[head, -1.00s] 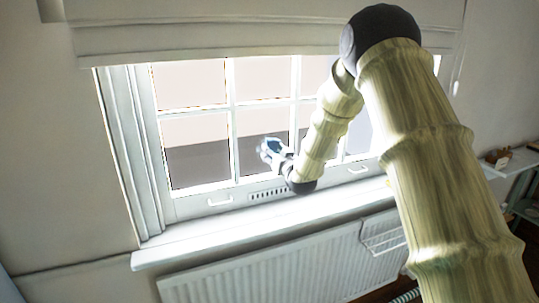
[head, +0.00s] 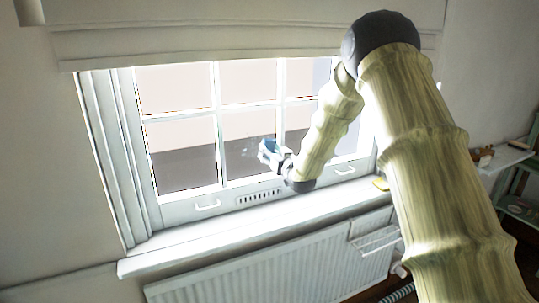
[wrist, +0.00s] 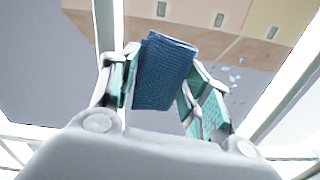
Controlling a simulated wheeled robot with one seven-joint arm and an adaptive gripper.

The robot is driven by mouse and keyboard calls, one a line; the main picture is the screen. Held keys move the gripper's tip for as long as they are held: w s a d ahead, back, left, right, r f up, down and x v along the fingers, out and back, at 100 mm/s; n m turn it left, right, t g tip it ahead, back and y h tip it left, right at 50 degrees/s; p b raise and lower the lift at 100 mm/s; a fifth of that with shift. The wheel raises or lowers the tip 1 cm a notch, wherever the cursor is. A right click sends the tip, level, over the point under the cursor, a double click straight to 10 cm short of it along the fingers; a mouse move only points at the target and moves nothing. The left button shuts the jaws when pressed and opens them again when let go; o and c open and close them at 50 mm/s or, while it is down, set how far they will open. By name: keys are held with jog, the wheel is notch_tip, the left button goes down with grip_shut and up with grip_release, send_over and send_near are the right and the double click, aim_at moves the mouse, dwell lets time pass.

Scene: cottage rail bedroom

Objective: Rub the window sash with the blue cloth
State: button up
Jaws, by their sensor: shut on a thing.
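The window sash (head: 218,130) is white with several panes and stands in the wall ahead of me. My gripper (head: 264,152) is at the lower part of the sash, by a vertical glazing bar. The wrist view shows my gripper (wrist: 158,85) shut on the folded blue cloth (wrist: 165,72), which sticks out past the fingertips. In the head view the blue cloth (head: 268,145) is small and partly hidden by the gripper. It is close to the glass; I cannot tell whether it touches. Pale bluish specks (wrist: 232,80) show on the pane beside the cloth.
A radiator (head: 270,268) is under the sill. A blind (head: 240,35) hangs above. Shelves (head: 507,160) with small objects stand at the right.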

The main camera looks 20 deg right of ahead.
aim_at(270, 141)
jog(key=shift+r+p, duration=0.35)
jog(key=shift+r, duration=0.75)
jog(key=shift+s+a+f+b, duration=0.1)
jog(key=shift+a+b, duration=0.4)
jog(key=shift+a, duration=1.5)
jog(key=shift+s+a+b, duration=0.1)
jog(key=shift+a+b, duration=0.35)
jog(key=shift+a, duration=1.55)
jog(key=shift+a+b, duration=0.4)
jog(key=shift+a, duration=1.6)
jog(key=shift+a+r+p, duration=0.1)
jog(key=shift+r+p, duration=0.4)
jog(key=shift+r, duration=0.75)
jog(key=shift+w+d+b, duration=0.15)
jog(key=shift+d+b, duration=0.05)
jog(key=shift+d, duration=2.85)
jog(key=shift+w+d+b, duration=0.1)
jog(key=shift+d+b, duration=0.1)
jog(key=shift+d, duration=2.85)
jog(key=shift+s, duration=0.15)
jog(key=shift+s+f, duration=0.1)
jog(key=shift+s, duration=2.7)
jog(key=shift+s+d, duration=0.1)
jog(key=shift+s, duration=0.05)
